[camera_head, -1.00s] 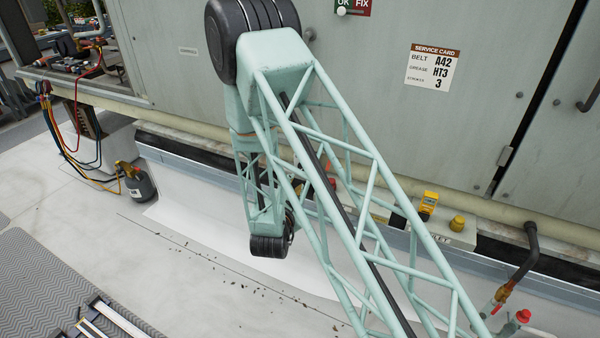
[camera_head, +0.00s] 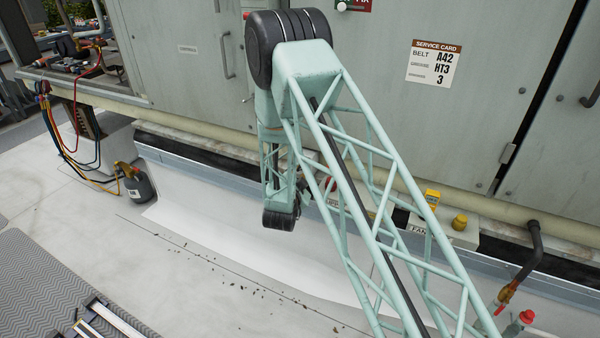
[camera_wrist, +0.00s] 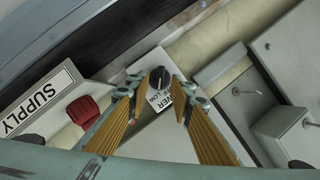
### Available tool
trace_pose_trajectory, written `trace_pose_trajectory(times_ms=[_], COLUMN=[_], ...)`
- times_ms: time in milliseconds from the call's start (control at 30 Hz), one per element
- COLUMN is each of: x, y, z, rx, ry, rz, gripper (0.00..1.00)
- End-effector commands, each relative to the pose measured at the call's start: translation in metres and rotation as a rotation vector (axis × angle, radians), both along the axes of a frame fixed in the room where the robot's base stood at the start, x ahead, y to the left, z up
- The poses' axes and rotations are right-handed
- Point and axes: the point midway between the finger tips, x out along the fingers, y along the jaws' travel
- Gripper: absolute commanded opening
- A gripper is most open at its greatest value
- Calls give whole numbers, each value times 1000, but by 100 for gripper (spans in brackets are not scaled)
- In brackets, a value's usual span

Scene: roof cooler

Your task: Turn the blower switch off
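In the wrist view, the blower switch is a black knob (camera_wrist: 159,78) on a pale box with a white label (camera_wrist: 166,97) ending in "WER", with "LOW" readable. My gripper (camera_wrist: 158,87) has its two fingers, with ribbed yellow pads, spread apart. The knob shows between the fingertips. I cannot tell whether the tips are around it or short of it, and no contact is visible. The knob's setting is unclear. In the head view, my arm's lattice hides the gripper and the switch.
A "SUPPLY" box (camera_wrist: 40,98) with a red knob (camera_wrist: 83,110) is left of the gripper in the wrist view. In the head view, a box with a yellow knob (camera_head: 460,222) and a yellow device (camera_head: 432,197) sit along the cabinet base. A service card (camera_head: 434,63) is above.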

Motion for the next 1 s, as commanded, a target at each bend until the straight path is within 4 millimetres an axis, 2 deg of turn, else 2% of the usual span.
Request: trace_pose_trajectory(times_ms=[200, 567, 833, 1000], x=[13, 16, 16, 16], y=[-2, -2, -2, -2], z=[-4, -4, -4, -4], rx=[1, 0, 0, -1], ry=[0, 1, 0, 1], rz=[-2, -1, 0, 0], gripper=[21, 21, 0, 0])
